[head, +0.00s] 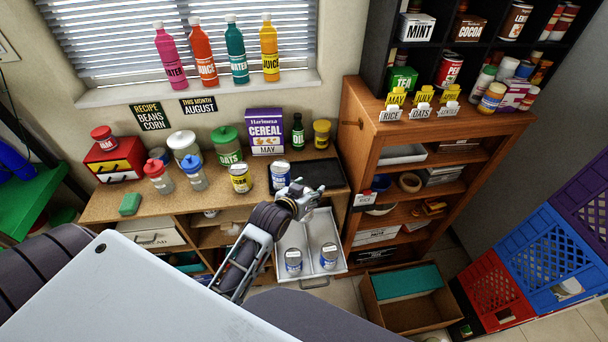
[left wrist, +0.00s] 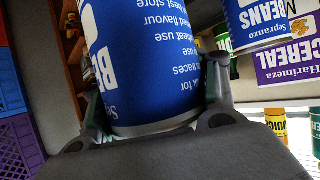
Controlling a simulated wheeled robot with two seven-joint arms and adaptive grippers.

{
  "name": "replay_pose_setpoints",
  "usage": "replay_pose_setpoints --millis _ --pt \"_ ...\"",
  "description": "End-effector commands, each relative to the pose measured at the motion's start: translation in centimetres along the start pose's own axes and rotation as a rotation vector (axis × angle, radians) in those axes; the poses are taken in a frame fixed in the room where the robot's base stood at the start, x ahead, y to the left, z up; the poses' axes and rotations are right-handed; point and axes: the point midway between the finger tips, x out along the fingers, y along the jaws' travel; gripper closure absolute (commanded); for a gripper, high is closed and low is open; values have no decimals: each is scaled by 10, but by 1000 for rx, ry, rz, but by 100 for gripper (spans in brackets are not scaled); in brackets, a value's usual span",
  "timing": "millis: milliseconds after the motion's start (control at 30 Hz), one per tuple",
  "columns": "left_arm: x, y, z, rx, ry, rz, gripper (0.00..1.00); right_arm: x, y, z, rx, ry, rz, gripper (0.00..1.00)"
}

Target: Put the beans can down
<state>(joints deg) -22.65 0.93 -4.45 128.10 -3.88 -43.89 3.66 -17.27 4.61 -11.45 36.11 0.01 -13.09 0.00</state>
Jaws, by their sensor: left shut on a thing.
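My left gripper (head: 303,194) is over the front of the counter, near the open drawer. In the left wrist view its fingers (left wrist: 158,115) are shut on the blue beans can (left wrist: 140,55), one on each side near its metal rim. In the head view I cannot make out the held can; the gripper seems to cover it. Another blue beans can (head: 280,177) stands on the counter just left of the gripper and shows in the left wrist view (left wrist: 258,22), apart from the held can. My right gripper is not in view.
A yellow can (head: 240,178), a black tray (head: 320,174) and a cereal box (head: 265,131) are on the counter. A wooden shelf (head: 385,170) stands right; an open box (head: 405,318) is on the floor.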

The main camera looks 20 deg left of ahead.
Motion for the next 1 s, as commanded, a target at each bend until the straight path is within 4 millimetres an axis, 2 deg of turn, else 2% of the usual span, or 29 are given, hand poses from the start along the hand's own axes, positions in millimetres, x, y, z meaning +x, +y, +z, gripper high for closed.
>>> replay_pose_setpoints --millis 1000 --pt "25 -21 -51 59 24 121 82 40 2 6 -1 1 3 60"
